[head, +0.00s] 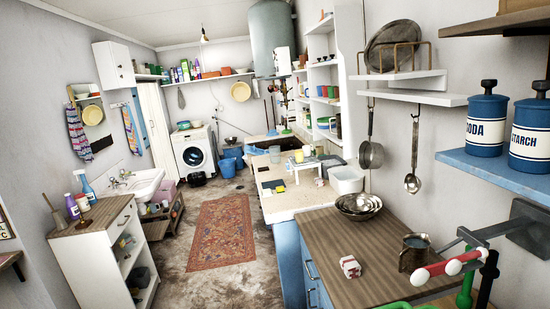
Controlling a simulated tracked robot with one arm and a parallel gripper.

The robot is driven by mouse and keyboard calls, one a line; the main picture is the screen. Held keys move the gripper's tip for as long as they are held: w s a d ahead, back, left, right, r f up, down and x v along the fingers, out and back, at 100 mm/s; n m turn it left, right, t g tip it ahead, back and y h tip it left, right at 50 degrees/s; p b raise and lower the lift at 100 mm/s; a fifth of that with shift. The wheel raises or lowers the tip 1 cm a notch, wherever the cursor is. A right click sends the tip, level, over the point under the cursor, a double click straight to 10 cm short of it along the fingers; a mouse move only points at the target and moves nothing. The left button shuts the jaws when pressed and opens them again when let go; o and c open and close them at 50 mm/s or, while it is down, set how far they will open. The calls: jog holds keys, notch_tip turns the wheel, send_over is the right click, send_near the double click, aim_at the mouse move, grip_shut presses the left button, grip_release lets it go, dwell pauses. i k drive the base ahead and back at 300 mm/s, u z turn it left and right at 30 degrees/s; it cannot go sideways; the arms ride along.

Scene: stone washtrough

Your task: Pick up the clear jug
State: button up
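A small pale vessel (307,150) stands among other small items at the far end of the pale worktop. It may be the clear jug, but it is too small to tell. Red bars with white ends (450,268) and dark grey and green parts reach in at the lower right, close to the camera. They look like my gripper, but its fingertips are hard to make out. I cannot tell whether it is open or shut. These parts are beside a small metal mug (415,253) in the picture, far from the pale vessel.
Metal bowls (358,206) and a small red-and-white packet (350,267) are on the brown wooden worktop (340,240). A whitish tub (347,179) stands beyond. A blue shelf (480,168) with blue canisters juts out at right. The floor around the red rug (222,232) looks free.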

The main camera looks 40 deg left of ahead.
aim_at(276, 157)
jog(key=k, duration=0.3)
jog(key=u, duration=0.9)
jog(key=i, duration=1.45)
jog(key=u, duration=0.75)
jog(key=i, duration=1.25)
jog(key=u, duration=0.3)
jog(key=i, duration=2.65)
jog(key=z, duration=0.3)
jog(key=i, duration=1.25)
jog(key=z, duration=1.05)
jog(key=i, duration=1)
jog(key=z, duration=0.8)
